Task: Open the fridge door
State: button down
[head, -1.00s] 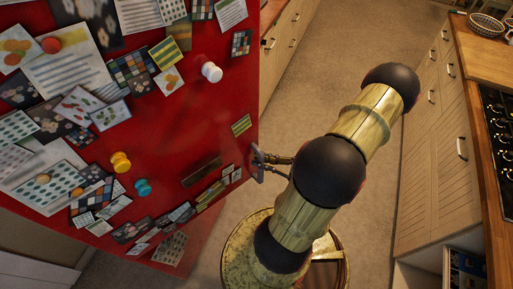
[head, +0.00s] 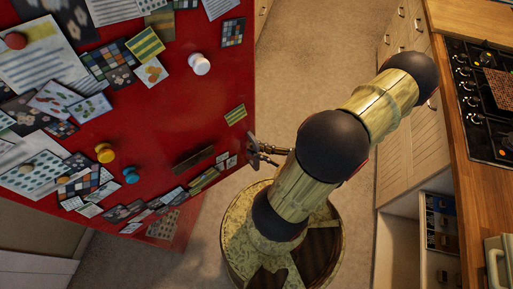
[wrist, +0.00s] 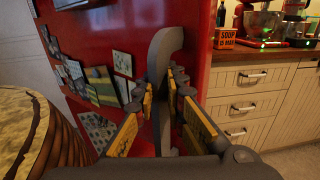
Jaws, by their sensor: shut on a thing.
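The red fridge door (head: 150,110), covered in papers and magnets, fills the left of the head view. It also shows in the wrist view (wrist: 100,35). A grey curved fridge handle (wrist: 168,45) stands upright at the panel's right edge. My gripper (head: 257,150) is at that edge in the head view. In the wrist view its yellow-padded fingers are on both sides of the handle, shut on it. The handle's lower part is partly hidden between the fingers. I cannot tell from these views whether the door is ajar.
A counter with a hob (head: 490,90) and an open shelf (head: 437,225) runs along the right. Drawers (wrist: 245,105) stand beyond the fridge in the wrist view. Carpeted floor (head: 310,60) is clear between the fridge and the counter.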

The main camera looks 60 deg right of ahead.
jog(key=c, duration=2)
grip_release()
jog(key=shift+o, duration=0.8)
jog(key=s+d, duration=0.2)
jog(key=s, duration=0.9)
jog(key=shift+s+d, duration=0.2)
jog(key=shift+s, duration=0.2)
